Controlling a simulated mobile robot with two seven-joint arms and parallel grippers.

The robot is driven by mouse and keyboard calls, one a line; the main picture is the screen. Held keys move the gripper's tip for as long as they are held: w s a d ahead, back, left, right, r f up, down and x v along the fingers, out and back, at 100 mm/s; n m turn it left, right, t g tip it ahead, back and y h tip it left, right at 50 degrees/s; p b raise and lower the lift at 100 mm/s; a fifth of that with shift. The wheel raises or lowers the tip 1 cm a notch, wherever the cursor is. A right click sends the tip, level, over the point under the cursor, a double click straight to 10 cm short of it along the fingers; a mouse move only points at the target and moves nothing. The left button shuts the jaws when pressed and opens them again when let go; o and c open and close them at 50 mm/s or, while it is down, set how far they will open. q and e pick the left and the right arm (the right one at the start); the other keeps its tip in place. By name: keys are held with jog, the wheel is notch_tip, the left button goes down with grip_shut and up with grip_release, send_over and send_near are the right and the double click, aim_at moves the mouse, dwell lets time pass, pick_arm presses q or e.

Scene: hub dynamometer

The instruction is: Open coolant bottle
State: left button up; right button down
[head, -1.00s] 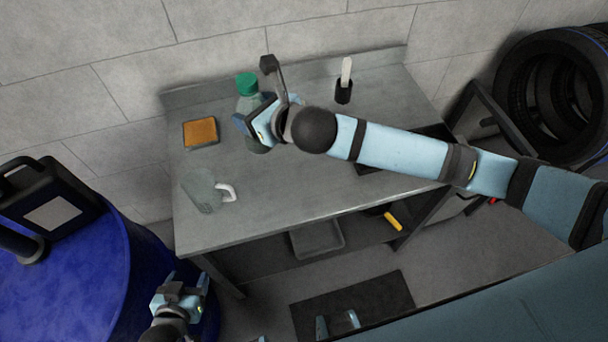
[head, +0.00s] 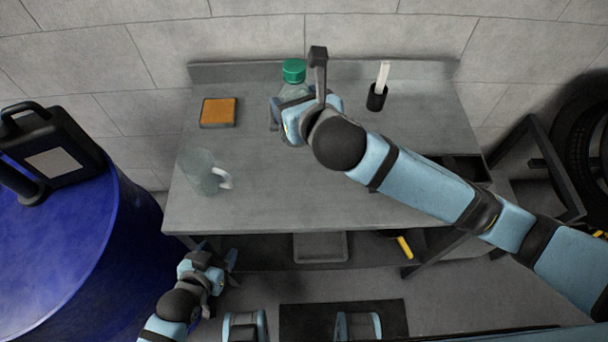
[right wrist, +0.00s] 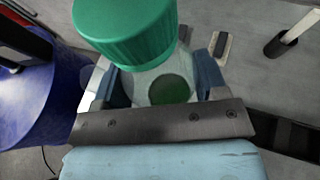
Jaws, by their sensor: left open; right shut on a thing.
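The coolant bottle (head: 293,91) stands at the back of the grey workbench (head: 240,208). It is clear with a green cap (head: 293,70), and the cap is on it. My right gripper (head: 280,110) is shut on the bottle's body below the cap. The right wrist view shows the green cap (right wrist: 127,30) close up, with the clear bottle body (right wrist: 155,85) between the fingers and green showing through it. The bottle's lower part is hidden in the head view. My left gripper (head: 228,262) is open and empty, low in front of the bench, left of its middle.
A clear jug (head: 200,170) with a white handle stands on the bench's left part. An orange-topped sponge or pad (head: 218,112) lies behind it. A dark holder (head: 376,98) stands back right. A blue drum (head: 60,250) with a black canister (head: 50,145) is at left.

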notch_tip(320, 180, down, 20)
jog(key=b, duration=0.1)
jog(key=shift+r, duration=0.25)
jog(key=shift+f, duration=0.1)
jog(key=shift+c, duration=0.8)
grip_release()
jog(key=v, duration=1.2)
jog(key=shift+r, duration=0.2)
